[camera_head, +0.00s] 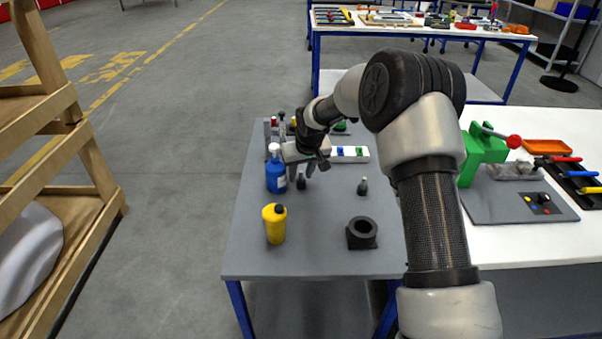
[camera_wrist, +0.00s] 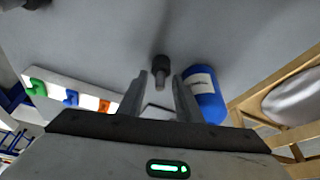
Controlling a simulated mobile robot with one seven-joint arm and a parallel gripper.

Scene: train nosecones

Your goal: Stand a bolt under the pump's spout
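A dark bolt (camera_head: 301,182) stands head down, shank up, on the grey table, just right of a blue bottle (camera_head: 274,172) with a white top. I take this bottle for the pump; its spout is too small to make out. My gripper (camera_head: 316,168) is low over the table by the bolt. In the wrist view my gripper (camera_wrist: 160,82) is open, with the bolt (camera_wrist: 160,68) in line with the gap between the fingertips, and the blue bottle (camera_wrist: 204,92) close beside the right finger. A second dark bolt (camera_head: 363,187) stands to the right.
A yellow bottle (camera_head: 274,224) and a black ring-shaped block (camera_head: 361,233) stand nearer the front. A white strip with coloured pieces (camera_head: 350,154) lies behind. A green vise (camera_head: 480,155) is on the white bench at right. The table's front middle is clear.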

